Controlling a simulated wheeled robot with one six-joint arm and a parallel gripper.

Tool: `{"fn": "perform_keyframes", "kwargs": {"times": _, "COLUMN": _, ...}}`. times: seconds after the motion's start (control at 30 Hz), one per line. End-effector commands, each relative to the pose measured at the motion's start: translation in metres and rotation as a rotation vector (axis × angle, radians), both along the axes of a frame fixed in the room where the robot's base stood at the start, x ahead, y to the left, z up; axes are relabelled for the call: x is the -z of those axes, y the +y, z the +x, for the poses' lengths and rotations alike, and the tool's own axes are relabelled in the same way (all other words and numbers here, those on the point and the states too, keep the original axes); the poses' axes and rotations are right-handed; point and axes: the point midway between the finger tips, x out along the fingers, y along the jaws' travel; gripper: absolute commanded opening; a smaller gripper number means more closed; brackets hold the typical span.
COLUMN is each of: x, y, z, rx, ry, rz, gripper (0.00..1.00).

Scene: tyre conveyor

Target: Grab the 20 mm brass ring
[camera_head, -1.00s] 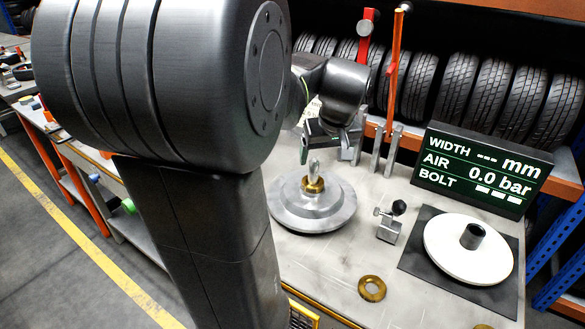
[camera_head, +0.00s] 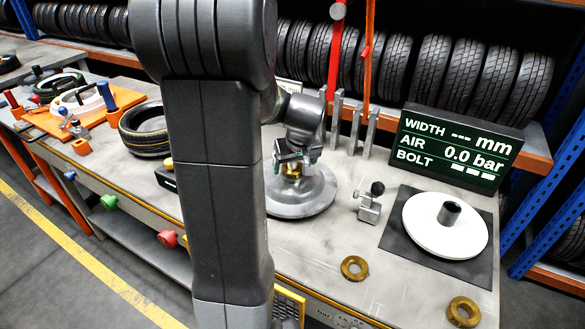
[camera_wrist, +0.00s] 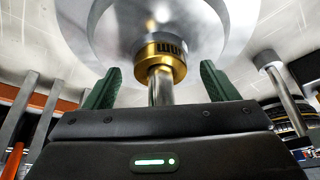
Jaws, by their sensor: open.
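Three brass rings show, and I cannot read a 20 mm mark on any of them. One brass ring (camera_wrist: 161,62) sits around the upright metal post (camera_wrist: 161,88) of the round grey plate; in the head view it (camera_head: 291,170) is partly hidden by my gripper. A second brass ring (camera_head: 343,266) lies flat near the table's front edge. A third brass ring (camera_head: 451,311) lies farther right at the front. My gripper (camera_head: 296,157) is at the post. In the wrist view its green fingers (camera_wrist: 160,68) are open, one each side of the post, with gaps to it.
The grey plate (camera_head: 302,204) stands on the table under my gripper. Upright grey bars (camera_head: 354,131) are close behind it. A small clamp (camera_head: 369,207), a white disc (camera_head: 424,232) on a dark mat and a display (camera_head: 456,149) are to the right.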

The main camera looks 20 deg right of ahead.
Motion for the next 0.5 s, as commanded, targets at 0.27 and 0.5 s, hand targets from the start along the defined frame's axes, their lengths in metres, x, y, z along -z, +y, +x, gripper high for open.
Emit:
{"fn": "perform_keyframes", "kwargs": {"times": 0.27, "x": 0.0117, "y": -0.0004, "z": 0.0046, "rx": 0.0, "ry": -0.001, "rz": -0.001, "gripper": 0.8}}
{"fn": "perform_keyframes", "kwargs": {"times": 0.5, "x": 0.0116, "y": -0.0003, "z": 0.0044, "rx": 0.0, "ry": -0.001, "rz": -0.001, "gripper": 0.56}}
